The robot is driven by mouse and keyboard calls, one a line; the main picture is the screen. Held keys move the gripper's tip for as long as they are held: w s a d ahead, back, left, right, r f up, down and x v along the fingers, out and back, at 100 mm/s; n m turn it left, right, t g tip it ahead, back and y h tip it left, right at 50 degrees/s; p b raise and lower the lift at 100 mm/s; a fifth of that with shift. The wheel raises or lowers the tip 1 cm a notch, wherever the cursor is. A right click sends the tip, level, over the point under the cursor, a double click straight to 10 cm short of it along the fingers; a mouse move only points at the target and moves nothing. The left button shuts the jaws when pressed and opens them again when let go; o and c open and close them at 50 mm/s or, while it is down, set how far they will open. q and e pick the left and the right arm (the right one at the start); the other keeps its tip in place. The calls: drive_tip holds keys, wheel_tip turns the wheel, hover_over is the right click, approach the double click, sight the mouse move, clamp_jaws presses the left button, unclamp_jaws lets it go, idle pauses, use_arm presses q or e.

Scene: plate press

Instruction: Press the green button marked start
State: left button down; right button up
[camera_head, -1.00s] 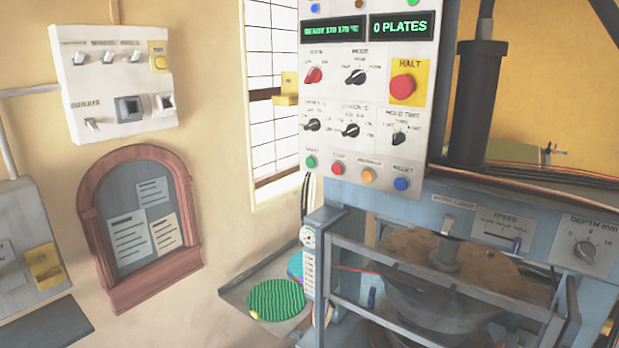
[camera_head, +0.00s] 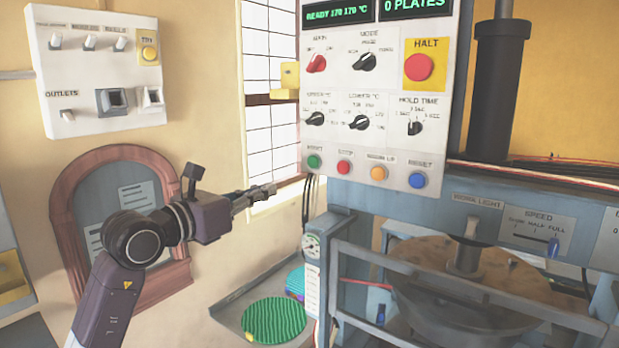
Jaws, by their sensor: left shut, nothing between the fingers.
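The green start button (camera_head: 314,162) is at the left end of the bottom row on the white control panel (camera_head: 342,92). A small label, hard to read, is above it. My left gripper (camera_head: 272,189) is shut and empty. It points right, to the left of and a little below the green button in the picture, with a visible gap between them. My right gripper is out of view.
A red button (camera_head: 344,167), an orange button (camera_head: 378,173) and a blue button (camera_head: 417,180) share the row. A large red HALT button (camera_head: 418,68) is above. The press (camera_head: 465,258) stands below right. A tray (camera_head: 230,318) holds a green ribbed plate (camera_head: 274,320).

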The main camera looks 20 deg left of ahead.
use_arm(q)
drive_tip(key=shift+s+a+r, duration=0.15)
drive_tip(key=shift+a+r, duration=0.1)
drive_tip(key=shift+r, duration=0.25)
drive_tip(key=p, duration=0.7)
approach(312, 168)
drive_tip(key=x, duration=0.5)
drive_tip(key=shift+w+d+r, duration=0.1)
drive_tip(key=shift+w, duration=0.15)
drive_tip(key=shift+x, duration=0.75)
drive_tip(key=shift+w, duration=0.1)
